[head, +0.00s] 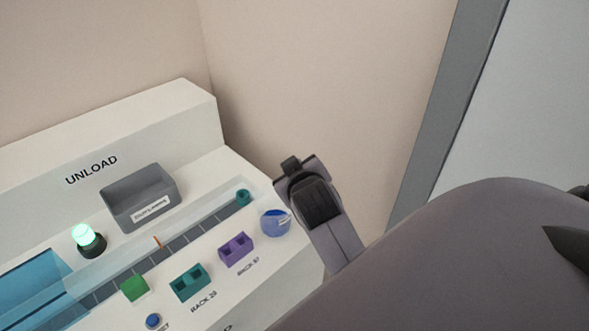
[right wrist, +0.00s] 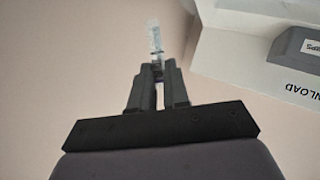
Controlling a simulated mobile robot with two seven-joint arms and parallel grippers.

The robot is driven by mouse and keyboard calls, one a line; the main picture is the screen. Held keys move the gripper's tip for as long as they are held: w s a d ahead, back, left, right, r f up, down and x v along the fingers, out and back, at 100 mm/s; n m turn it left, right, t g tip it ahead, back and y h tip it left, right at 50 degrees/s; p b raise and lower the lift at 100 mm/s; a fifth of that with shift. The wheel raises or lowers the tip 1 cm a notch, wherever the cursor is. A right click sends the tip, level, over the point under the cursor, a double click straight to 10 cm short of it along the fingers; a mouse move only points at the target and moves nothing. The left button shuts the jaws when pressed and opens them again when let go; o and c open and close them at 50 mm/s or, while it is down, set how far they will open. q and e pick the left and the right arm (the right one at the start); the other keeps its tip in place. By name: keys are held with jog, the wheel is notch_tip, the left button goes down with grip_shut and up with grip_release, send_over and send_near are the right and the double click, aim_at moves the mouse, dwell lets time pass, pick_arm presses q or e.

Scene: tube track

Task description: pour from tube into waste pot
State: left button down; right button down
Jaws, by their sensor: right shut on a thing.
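My right gripper (right wrist: 158,70) is shut on a clear tube (right wrist: 155,38), which sticks out beyond the fingertips in the right wrist view. What is in the tube is too small to tell. In the head view my right gripper (head: 292,166) is above and to the right of a round blue pot (head: 276,224) with a pale label I cannot read; this looks like the waste pot. The tube cannot be made out in the head view, so its tilt over the pot is unclear. My left gripper is not in view.
A white bench marked UNLOAD (head: 92,170) carries a grey box (head: 138,198), a lit green lamp (head: 86,236), a clear-sided track with a teal piece (head: 243,197), a teal rack (head: 189,283), a purple rack (head: 236,250) and a green block (head: 134,289). A bare wall stands behind.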

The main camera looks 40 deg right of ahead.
jog(key=shift+s+d+m+t+y, duration=0.15)
jog(key=shift+s+d+m+y, duration=0.05)
jog(key=shift+d+m+y, duration=0.55)
jog(key=shift+s+d+m+t+y, duration=0.15)
jog(key=shift+s+d+m+y, duration=0.05)
jog(key=shift+d+m+y, duration=0.55)
jog(key=shift+a, duration=0.15)
